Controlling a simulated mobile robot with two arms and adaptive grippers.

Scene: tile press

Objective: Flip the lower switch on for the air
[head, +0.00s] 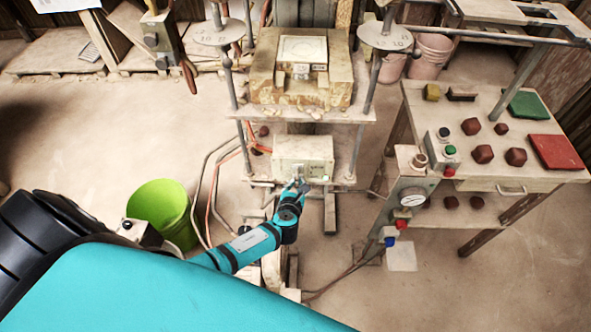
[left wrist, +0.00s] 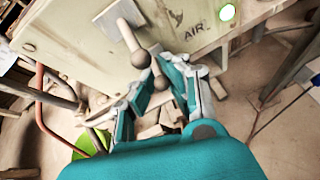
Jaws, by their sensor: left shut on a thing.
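The pale control box (head: 303,150) sits on the lower shelf of the press. In the left wrist view its face (left wrist: 75,45) carries the word AIR, a lit green lamp (left wrist: 227,12) and a switch lever (left wrist: 127,35) on a small plate. My right gripper is not in view.
A lime bucket (head: 163,208) stands left of the press, with hoses beside it. A table (head: 425,110) at right holds red lumps, a gauge and coloured buttons. The press posts (head: 361,120) flank the box.

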